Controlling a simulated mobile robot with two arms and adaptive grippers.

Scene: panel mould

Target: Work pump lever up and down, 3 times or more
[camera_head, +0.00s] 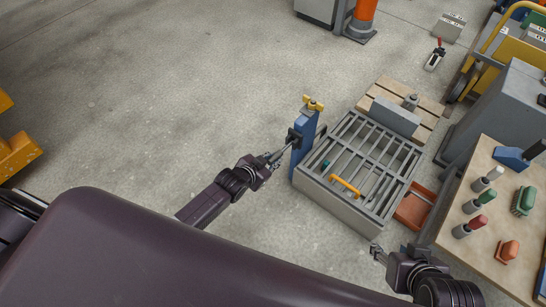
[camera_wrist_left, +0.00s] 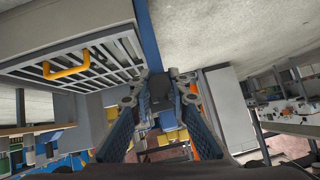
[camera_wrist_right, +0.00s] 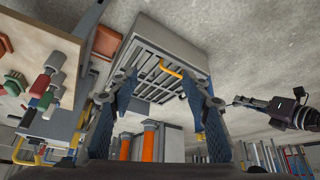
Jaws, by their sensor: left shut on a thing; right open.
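The pump is a blue upright post (camera_head: 304,135) with a yellow knob on top, at the left side of a grey grated mould box. A dark pump lever (camera_head: 293,139) sticks out from the post's left face. My left gripper (camera_head: 276,156) reaches it from the lower left and is shut on it. In the left wrist view the dark lever grip (camera_wrist_left: 161,92) sits between the finger pads, with blue parts behind. How the lever joins the post is hidden. My right gripper (camera_head: 378,252) is open and empty, below the box's lower right; its fingers (camera_wrist_right: 165,88) show apart.
The grated box (camera_head: 335,203) has an orange handle (camera_head: 345,186) on top. A red tray (camera_head: 414,207) lies to its right, a wooden pallet (camera_head: 435,108) behind. A workbench (camera_head: 470,232) with tools stands at right, close to my right arm.

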